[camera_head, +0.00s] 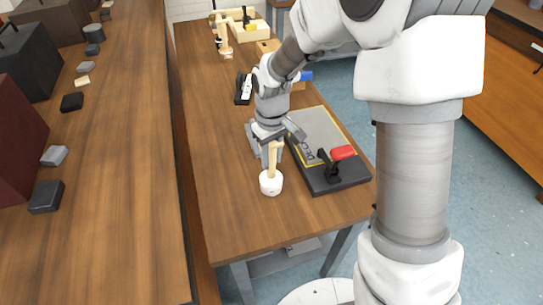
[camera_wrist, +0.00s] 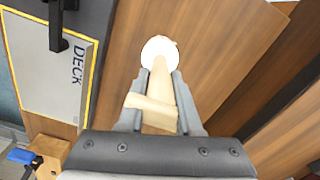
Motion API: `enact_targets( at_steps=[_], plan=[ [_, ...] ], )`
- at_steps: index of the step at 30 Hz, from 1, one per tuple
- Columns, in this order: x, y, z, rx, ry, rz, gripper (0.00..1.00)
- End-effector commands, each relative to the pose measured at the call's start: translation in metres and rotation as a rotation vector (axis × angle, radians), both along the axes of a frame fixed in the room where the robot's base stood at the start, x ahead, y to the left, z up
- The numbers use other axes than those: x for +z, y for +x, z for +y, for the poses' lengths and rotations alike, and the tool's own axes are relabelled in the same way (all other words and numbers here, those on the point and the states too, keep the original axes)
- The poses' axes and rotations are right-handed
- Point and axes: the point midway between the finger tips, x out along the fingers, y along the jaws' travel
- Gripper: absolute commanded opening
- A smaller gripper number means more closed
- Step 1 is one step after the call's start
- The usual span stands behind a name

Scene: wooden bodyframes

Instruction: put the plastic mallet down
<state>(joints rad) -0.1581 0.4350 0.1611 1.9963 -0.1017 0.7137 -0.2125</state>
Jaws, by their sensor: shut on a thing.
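The plastic mallet has a white head (camera_head: 271,184) and a pale wooden handle (camera_head: 272,160). My gripper (camera_head: 271,147) is shut on the handle, with the head hanging below the fingers over the wooden table (camera_head: 225,190). In the wrist view, the white head (camera_wrist: 159,51) shows just beyond my fingertips (camera_wrist: 160,78), and the handle runs back between the fingers. A pale wooden piece crosses between the fingers there; I cannot tell whether it is part of the mallet. I cannot tell whether the head touches the tabletop.
A dark fixture (camera_head: 336,184) with a grey DECK panel (camera_head: 322,136) and a red-handled clamp (camera_head: 342,153) stands to the right of the mallet. Bare tabletop lies to the left and in front. A black-and-white item (camera_head: 244,88) and wooden parts (camera_head: 248,31) stand farther back.

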Motion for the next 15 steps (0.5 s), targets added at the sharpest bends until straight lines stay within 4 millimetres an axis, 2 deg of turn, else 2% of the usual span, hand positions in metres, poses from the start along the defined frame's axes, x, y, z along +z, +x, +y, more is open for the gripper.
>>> enact_targets(
  at_steps=[1,5,15],
  plan=[
    [-0.0008,0.0001,-0.0001,0.0,0.0,0.0,0.38],
    [-0.0006,0.0,-0.0001,0.0,-0.001,0.001,0.62],
    [0.0022,0.0,-0.0001,0.0,0.0,0.0,0.63]
  ],
)
